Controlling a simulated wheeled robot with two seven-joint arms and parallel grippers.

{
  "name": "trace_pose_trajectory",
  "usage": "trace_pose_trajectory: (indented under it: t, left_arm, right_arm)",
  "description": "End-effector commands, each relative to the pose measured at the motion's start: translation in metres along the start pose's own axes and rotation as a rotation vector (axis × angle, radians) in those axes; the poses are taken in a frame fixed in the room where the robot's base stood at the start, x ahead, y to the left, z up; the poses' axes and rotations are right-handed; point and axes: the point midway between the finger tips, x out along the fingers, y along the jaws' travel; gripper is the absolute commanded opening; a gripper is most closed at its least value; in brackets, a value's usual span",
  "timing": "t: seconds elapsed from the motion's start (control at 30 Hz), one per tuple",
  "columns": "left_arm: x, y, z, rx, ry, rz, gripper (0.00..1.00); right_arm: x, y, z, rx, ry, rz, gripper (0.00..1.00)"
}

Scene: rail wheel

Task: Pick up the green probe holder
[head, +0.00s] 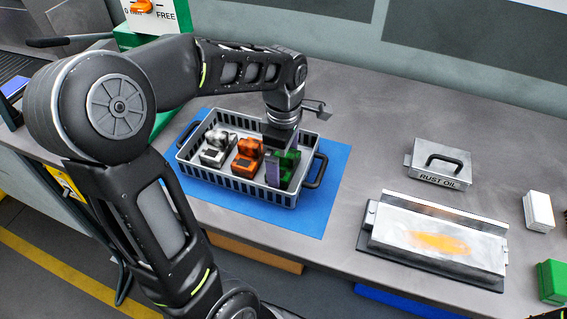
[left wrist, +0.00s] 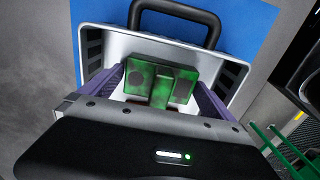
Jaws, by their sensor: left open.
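The green probe holder (head: 289,163) stands at the right end of a grey slotted basket (head: 237,190). My left gripper (head: 278,172) reaches down into the basket from above, its purple fingers beside the green holder. In the left wrist view the green holder (left wrist: 160,82) lies between the two open fingers (left wrist: 158,95), with the basket's end wall and black handle (left wrist: 178,12) beyond it. I cannot tell whether a finger touches it. An orange holder (head: 247,155) and a white-grey holder (head: 216,148) stand to its left in the basket. My right gripper is not in view.
The basket rests on a blue mat (head: 330,195) on the grey bench. To the right are a RUST OIL box (head: 438,163), a metal tray with an orange stain (head: 437,238), a white box (head: 538,210) and a green box (head: 552,281). Bench behind the basket is clear.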

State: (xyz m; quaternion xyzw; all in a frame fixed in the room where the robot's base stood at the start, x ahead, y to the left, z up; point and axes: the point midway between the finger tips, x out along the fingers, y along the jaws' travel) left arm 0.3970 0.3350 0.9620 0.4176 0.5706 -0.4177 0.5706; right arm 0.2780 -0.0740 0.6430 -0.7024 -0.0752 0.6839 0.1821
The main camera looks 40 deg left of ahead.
Motion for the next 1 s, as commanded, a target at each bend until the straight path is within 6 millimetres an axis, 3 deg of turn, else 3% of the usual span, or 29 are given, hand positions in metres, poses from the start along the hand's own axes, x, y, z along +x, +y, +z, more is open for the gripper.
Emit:
trace_pose_trajectory:
  t: [0.2, 1.0]
  left_arm:
    - [-0.0003, 0.0, 0.0, 0.0, 0.0, 0.0, 0.99]
    - [-0.0003, 0.0, 0.0, 0.0, 0.0, 0.0, 0.34]
  right_arm:
    - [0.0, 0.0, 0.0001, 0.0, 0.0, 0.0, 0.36]
    - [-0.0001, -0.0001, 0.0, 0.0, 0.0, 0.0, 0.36]
